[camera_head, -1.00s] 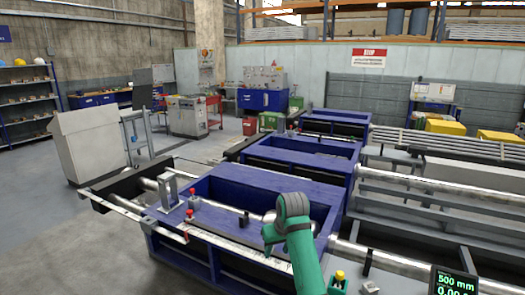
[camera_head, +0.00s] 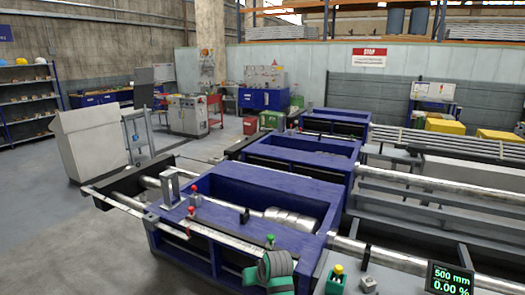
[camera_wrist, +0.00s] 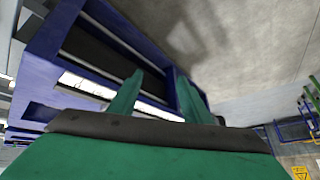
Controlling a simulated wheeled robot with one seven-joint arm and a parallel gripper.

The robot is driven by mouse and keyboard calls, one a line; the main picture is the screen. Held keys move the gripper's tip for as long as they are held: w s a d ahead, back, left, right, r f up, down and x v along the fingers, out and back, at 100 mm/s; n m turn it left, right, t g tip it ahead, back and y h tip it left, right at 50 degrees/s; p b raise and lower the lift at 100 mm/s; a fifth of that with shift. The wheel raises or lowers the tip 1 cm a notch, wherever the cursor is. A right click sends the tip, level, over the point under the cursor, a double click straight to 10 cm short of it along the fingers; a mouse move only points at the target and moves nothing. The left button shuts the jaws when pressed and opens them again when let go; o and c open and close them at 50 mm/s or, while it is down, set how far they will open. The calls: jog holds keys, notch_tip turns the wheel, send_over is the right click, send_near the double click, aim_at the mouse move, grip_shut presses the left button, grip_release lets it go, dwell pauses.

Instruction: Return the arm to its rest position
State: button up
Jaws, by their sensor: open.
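My gripper (camera_wrist: 160,77) shows in the wrist view as two green fingers, spread apart with nothing between them. Beyond the fingers is the side of a blue frame of the runout table, seen at a slant. In the head view my green and grey arm (camera_head: 270,272) is low at the bottom middle, in front of the near edge of the blue runout table (camera_head: 262,184).
A metal roller shaft (camera_head: 290,218) lies in the table's opening. Small red and green buttons (camera_head: 270,240) stand along its near edge. A display reading 500 mm (camera_head: 450,277) is at bottom right. Open floor (camera_head: 60,225) lies to the left.

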jog(key=s+a+f+m+t+y, duration=0.1)
jog(key=s+a+f, duration=0.2)
jog(key=s+f, duration=0.25)
jog(key=s+a+f+m+t, duration=0.1)
jog(key=s+a+f+t, duration=0.15)
jog(key=s+f, duration=0.35)
jog(key=s+f+m+t+h, duration=0.1)
jog(key=s+f, duration=0.2)
jog(key=s, duration=0.5)
jog(key=s+f+m+t, duration=0.1)
jog(key=s+f, duration=0.3)
jog(key=s, duration=0.4)
jog(key=s+d+r+t+h, duration=0.1)
jog(key=s+d+r, duration=0.1)
jog(key=s+r, duration=0.4)
jog(key=s+d+r+t+h, duration=0.1)
jog(key=s+d+r, duration=0.2)
jog(key=s, duration=1)
jog(key=s+d+r+n+t+h, duration=0.1)
jog(key=s+d+r+t, duration=0.1)
jog(key=s+r, duration=0.6)
jog(key=shift+s+d+r, duration=0.3)
jog(key=shift+s+d, duration=0.25)
jog(key=shift+s, duration=0.7)
jog(key=shift+d, duration=0.15)
